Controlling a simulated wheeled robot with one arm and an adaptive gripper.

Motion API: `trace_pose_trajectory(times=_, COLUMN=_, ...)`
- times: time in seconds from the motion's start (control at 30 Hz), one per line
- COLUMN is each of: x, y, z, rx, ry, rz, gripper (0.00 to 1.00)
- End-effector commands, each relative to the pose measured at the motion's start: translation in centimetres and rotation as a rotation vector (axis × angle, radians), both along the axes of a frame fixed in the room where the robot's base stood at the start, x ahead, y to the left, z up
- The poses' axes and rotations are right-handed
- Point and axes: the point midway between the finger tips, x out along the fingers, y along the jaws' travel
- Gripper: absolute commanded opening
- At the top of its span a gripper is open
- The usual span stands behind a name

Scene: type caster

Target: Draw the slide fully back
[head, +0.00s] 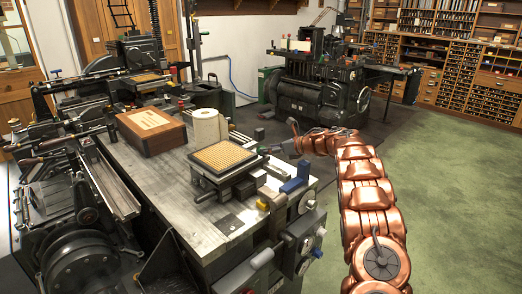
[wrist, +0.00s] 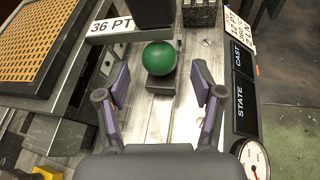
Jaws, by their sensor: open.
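In the wrist view, a green ball knob (wrist: 159,58) sits on a small grey block (wrist: 163,86) on a pale metal bed with long grooves. I take this block to be part of the slide. My gripper (wrist: 160,82) is open, with one purple-grey finger on each side of the bed. The knob lies between and slightly beyond the fingertips, apart from both. In the head view, my copper arm reaches in from the right, and its gripper end is small and hard to make out beside the machine on the bench (head: 167,199).
A tan gridded plate (wrist: 45,40) and a "36 PT" label (wrist: 111,25) lie left of the knob. In the head view, a wooden box (head: 152,130) and paper roll (head: 208,128) stand on the bench.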

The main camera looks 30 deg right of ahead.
Motion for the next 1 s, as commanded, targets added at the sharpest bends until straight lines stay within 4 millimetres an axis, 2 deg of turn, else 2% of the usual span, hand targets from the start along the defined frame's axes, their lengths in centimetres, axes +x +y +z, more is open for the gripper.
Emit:
trace_pose_trajectory(times=0.33, x=3.3, y=1.8, z=-1.3, rx=0.002, ry=-0.001, rz=0.003, gripper=0.67)
trace_pose_trajectory(times=0.73, x=3.8, y=2.1, z=-1.7, rx=0.002, ry=-0.001, rz=-0.001, gripper=0.67)
trace_pose_trajectory(times=1.0, x=3.8, y=2.2, z=-1.7, rx=0.001, ry=0.000, rz=-0.001, gripper=0.39)
